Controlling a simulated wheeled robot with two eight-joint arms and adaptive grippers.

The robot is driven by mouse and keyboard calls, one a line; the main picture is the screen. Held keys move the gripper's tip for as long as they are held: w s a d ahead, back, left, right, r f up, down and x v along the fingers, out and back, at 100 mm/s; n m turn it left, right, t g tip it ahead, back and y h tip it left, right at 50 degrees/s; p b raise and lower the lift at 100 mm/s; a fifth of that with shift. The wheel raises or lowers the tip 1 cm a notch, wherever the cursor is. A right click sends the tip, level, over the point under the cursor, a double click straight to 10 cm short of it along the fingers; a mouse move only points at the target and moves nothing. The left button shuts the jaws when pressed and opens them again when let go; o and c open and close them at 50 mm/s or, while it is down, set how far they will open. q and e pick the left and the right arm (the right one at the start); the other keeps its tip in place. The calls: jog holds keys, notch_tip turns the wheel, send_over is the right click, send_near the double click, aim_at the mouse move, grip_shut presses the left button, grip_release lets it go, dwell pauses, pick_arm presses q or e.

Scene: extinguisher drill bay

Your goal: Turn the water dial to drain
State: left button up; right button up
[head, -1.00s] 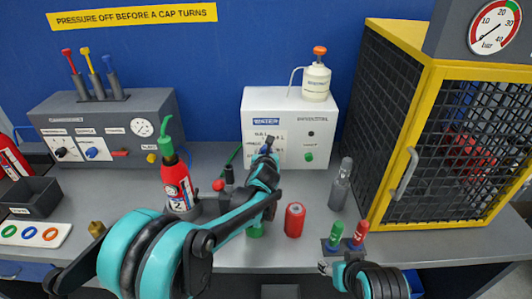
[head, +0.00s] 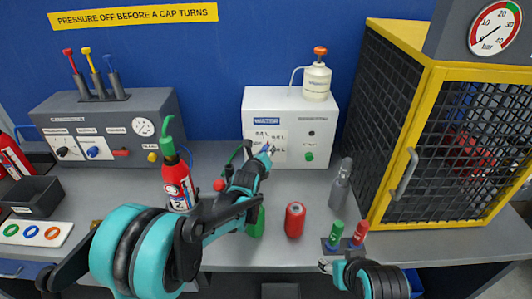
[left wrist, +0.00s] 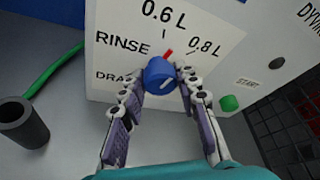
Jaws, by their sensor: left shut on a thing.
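The blue water dial (left wrist: 160,75) is on the white panel of the water box (head: 320,105). In the left wrist view its red pointer points up and slightly right, between the 0.6 L and 0.8 L marks. RINSE and a partly covered DRAIN label are to its left. My left gripper (left wrist: 161,82) is shut on the dial, one finger on each side. In the head view the left gripper (head: 262,151) is at the lower front of the box and partly hides the dial. My right gripper (head: 325,267) is low at the front edge, its fingers too small to judge.
A red extinguisher (head: 178,186) stands left of my left arm. A red can (head: 294,219), a grey bottle (head: 341,184) and a stand with green and red handles (head: 344,240) are to the right. A yellow-framed mesh cage (head: 438,68) closes the right side.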

dwell(0.4)
pick_arm(q)
jog(key=o, duration=1.2)
jog(key=shift+c, duration=0.2)
jog(key=v, duration=0.7)
jog(key=shift+s, duration=0.25)
